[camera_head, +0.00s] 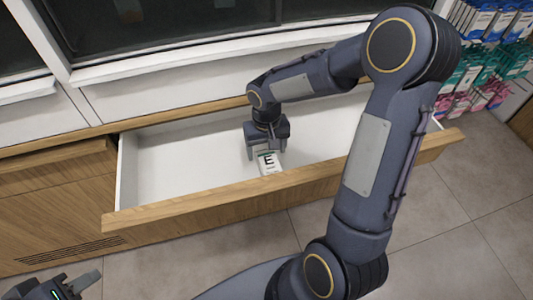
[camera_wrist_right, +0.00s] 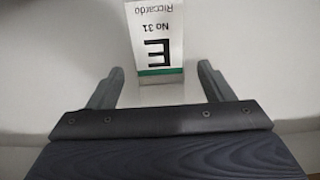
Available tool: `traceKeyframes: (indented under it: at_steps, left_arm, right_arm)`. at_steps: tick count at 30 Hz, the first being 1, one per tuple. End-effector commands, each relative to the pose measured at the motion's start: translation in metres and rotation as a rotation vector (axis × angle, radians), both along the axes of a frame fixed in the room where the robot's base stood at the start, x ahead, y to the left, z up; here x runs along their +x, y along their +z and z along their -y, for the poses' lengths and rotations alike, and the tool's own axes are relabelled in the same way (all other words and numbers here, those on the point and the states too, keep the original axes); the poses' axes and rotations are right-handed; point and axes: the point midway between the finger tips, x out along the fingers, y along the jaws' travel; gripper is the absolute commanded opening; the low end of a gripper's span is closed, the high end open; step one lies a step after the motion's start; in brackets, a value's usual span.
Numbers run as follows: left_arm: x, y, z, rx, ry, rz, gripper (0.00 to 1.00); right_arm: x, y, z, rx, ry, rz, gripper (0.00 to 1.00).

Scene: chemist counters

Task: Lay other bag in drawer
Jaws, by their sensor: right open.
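The open drawer (camera_head: 175,165) has a white interior and a wooden front. A white bag (camera_head: 268,162) with a black letter E lies in the drawer. In the right wrist view the bag (camera_wrist_right: 157,40) shows "No 31", "Riccardo" and a green stripe along its near edge. My right gripper (camera_head: 263,154) is inside the drawer at the bag's near end in the wrist view. Its fingers (camera_wrist_right: 160,75) are apart, with a gap on each side of the bag. My left gripper (camera_head: 82,282) is at the lower left, outside the drawer; its jaw opening is unclear. No second bag is visible.
The drawer's wooden front edge (camera_head: 205,206) runs beneath my right arm. The left part of the drawer is empty. Shelves with several coloured packs (camera_head: 487,60) stand at the upper right. The tiled floor (camera_head: 460,230) is clear.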

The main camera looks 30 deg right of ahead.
Motion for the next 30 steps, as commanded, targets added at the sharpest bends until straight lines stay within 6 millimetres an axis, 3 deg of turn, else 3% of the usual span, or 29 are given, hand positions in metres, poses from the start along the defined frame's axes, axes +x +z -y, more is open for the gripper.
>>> traceKeyframes:
  at_steps: [1,6,17,20,24,30]
  left_arm:
    - [0.000,0.004,0.000,0.000,0.000,0.000,0.36]
    - [0.000,0.009,0.000,0.000,0.000,0.000,0.36]
    - [0.000,0.012,0.000,0.000,0.000,0.000,0.36]
    - [0.000,0.012,0.000,0.000,0.000,0.000,0.36]
    - [0.000,0.012,0.000,0.000,0.000,0.000,0.36]
    - [0.000,0.012,0.000,0.000,0.000,0.000,0.36]
  right_arm:
    - [0.002,0.016,0.000,-0.002,0.001,0.008,0.74]
    - [0.002,0.052,0.000,-0.001,0.000,0.007,0.74]
    - [-0.007,0.094,0.000,0.012,0.003,0.020,0.74]
    - [-0.030,0.112,0.000,0.046,0.009,0.071,0.74]
    - [-0.083,0.137,-0.008,0.128,0.029,0.189,0.74]
    - [-0.149,0.148,-0.029,0.241,0.060,0.379,0.74]
